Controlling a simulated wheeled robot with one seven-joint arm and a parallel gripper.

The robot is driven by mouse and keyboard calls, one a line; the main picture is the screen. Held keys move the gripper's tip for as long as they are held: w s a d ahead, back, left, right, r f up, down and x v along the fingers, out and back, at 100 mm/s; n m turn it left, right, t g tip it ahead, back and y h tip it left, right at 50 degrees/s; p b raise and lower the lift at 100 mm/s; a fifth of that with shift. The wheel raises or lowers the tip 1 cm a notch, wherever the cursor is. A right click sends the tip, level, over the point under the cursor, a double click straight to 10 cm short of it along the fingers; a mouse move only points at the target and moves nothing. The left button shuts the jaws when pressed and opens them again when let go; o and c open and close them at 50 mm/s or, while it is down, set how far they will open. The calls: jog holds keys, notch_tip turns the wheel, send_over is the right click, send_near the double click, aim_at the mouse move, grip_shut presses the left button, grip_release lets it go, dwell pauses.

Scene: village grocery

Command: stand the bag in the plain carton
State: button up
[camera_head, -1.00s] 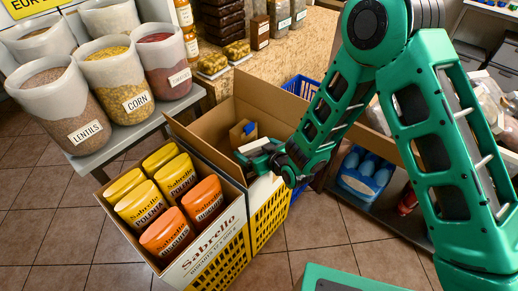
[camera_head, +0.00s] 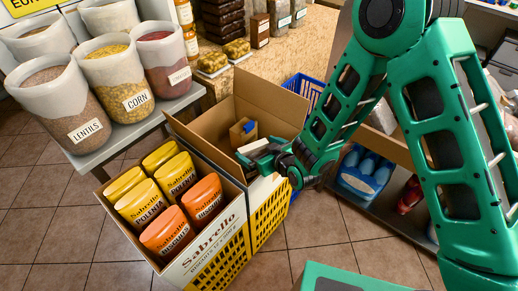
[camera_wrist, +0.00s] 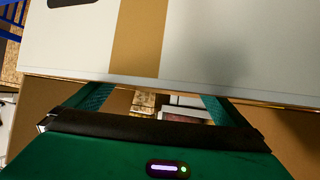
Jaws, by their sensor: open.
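The plain carton (camera_head: 218,118) stands open with its brown flaps spread, behind the printed Sabrello carton. A small brown packet with a blue patch (camera_head: 243,132) shows inside it. I cannot tell whether this is the task's bag. My gripper (camera_head: 258,150) is open at the plain carton's near right side, by its rim. A pale shape shows at the fingertips; I cannot tell what it is. In the wrist view, a white panel with a brown tape strip (camera_wrist: 140,38) fills the top. My green fingers are apart below it, partly hidden, with small blurred items between them.
The Sabrello carton (camera_head: 212,240) holds several yellow and orange bags (camera_head: 176,172) and sits on yellow crates. Tubs of lentils and corn (camera_head: 120,78) stand on a grey bench at left. A shelf with a blue pack (camera_head: 364,172) is at right. Floor is clear in front.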

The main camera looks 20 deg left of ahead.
jog(key=v, duration=0.9)
jog(key=shift+r, duration=0.15)
jog(key=shift+d, duration=0.1)
